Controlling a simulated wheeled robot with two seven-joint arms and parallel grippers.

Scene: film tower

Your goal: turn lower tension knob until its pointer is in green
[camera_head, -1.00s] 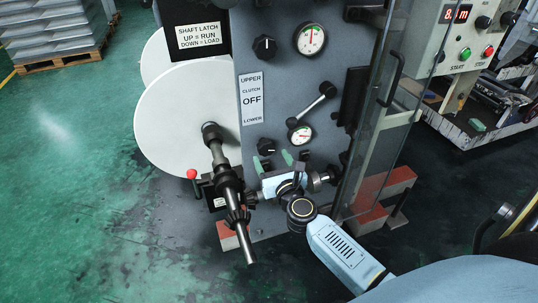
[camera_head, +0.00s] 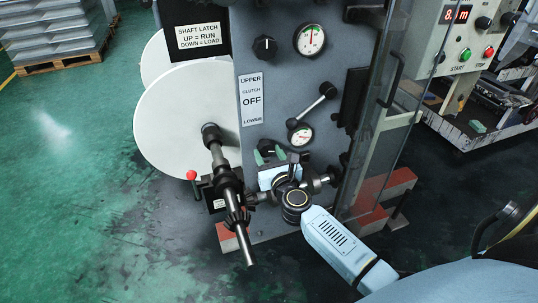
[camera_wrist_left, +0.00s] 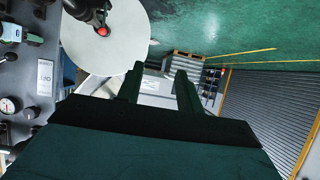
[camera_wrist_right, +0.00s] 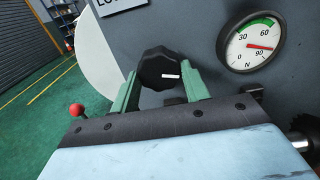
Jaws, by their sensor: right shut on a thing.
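The lower tension knob (camera_head: 267,146) is black and sits on the grey machine panel, left of the lower gauge (camera_head: 300,135). My right gripper (camera_head: 269,156) is shut on it. In the right wrist view the knob (camera_wrist_right: 160,69) shows between the two green fingertips, its white mark pointing right. The gauge there (camera_wrist_right: 250,42) has a green band at its upper part. Its red pointer lies outside the green, near the 90 mark on the right. My left gripper (camera_wrist_left: 157,86) is open and empty, away from the panel; it is not in the head view.
A black shaft (camera_head: 228,185) juts out left of my right gripper, with a red-tipped lever (camera_head: 191,175) beside it. A clear guard (camera_head: 372,130) stands to the right. The upper knob (camera_head: 264,47) and upper gauge (camera_head: 310,39) are higher on the panel.

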